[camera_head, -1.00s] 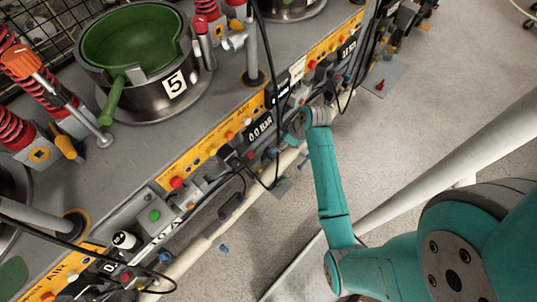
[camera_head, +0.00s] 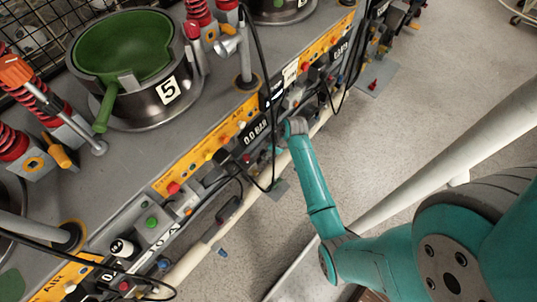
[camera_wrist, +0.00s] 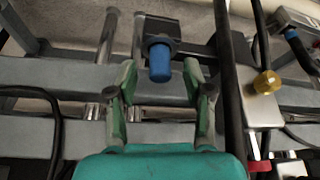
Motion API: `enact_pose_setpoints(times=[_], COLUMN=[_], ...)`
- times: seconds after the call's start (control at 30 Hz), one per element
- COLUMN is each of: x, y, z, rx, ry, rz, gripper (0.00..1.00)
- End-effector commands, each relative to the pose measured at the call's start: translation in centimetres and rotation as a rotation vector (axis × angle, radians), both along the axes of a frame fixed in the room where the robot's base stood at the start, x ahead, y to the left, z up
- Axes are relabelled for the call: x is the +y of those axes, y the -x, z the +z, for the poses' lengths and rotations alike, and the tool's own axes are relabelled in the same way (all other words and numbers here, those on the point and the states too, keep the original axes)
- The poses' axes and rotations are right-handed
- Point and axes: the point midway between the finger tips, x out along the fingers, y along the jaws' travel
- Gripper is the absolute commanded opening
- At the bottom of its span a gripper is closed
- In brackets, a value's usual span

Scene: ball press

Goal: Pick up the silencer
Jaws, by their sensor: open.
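A blue cylindrical silencer (camera_wrist: 159,62) stands out from a dark fitting in the upper middle of the wrist view. My gripper (camera_wrist: 160,74) is open. Its two green fingers are apart, one left and one right of the silencer, with gaps on both sides. I cannot tell how far the fingertips are from the silencer in depth. In the head view my arm reaches the front of the machine; the fingers and the silencer between them are hidden there.
Grey metal rails (camera_wrist: 60,75) cross behind the silencer. A dark vertical hose (camera_wrist: 229,75) runs close right of my gripper. A brass knob (camera_wrist: 266,83) is farther right. In the head view, the press with a green bowl (camera_head: 125,45) stands on the machine; floor (camera_head: 420,120) lies open at right.

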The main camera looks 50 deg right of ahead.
Motion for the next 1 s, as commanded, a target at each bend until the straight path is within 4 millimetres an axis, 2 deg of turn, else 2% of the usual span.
enact_pose_setpoints(times=[0.1,0.33,0.53,1.0], x=[0.09,0.09,0.09,0.07], y=[-0.25,-0.26,-0.26,-0.27], z=[-0.69,-0.77,-0.76,-0.29], rx=[0.0,0.0,0.0,0.0], ry=[0.0,0.0,0.0,0.001], rz=[0.0,0.0,0.0,0.0], gripper=[0.51,0.51,0.01,0.0])
